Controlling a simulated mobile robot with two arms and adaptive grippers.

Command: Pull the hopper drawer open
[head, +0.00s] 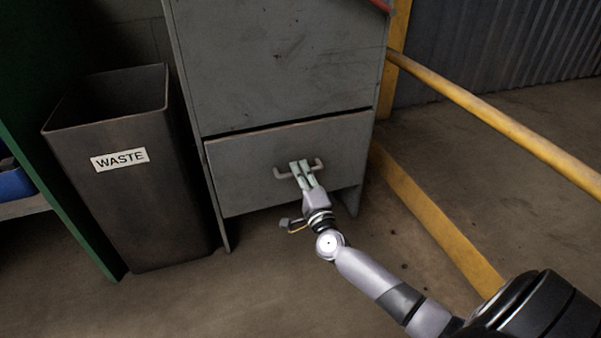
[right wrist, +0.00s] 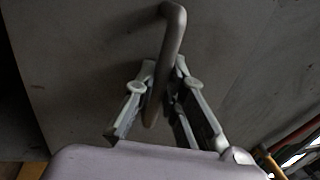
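The hopper drawer (head: 245,168) is a grey, worn front panel low in the grey cabinet (head: 280,65). A dark gap runs along its top edge; I cannot tell if it stands slightly out. Its bar handle (head: 281,174) is at the middle of the panel. My right gripper (head: 300,165) is at the handle, with its fingers across the bar. In the right wrist view, the handle (right wrist: 174,35) runs between the two fingertips (right wrist: 165,66), which close in on it from both sides. My left gripper is not in view.
A dark bin (head: 140,200) labelled WASTE stands just left of the cabinet. A yellow rail (head: 500,130) and a yellow floor-level beam (head: 430,215) run along the right. The concrete floor (head: 260,290) in front of the drawer is clear except for my right arm.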

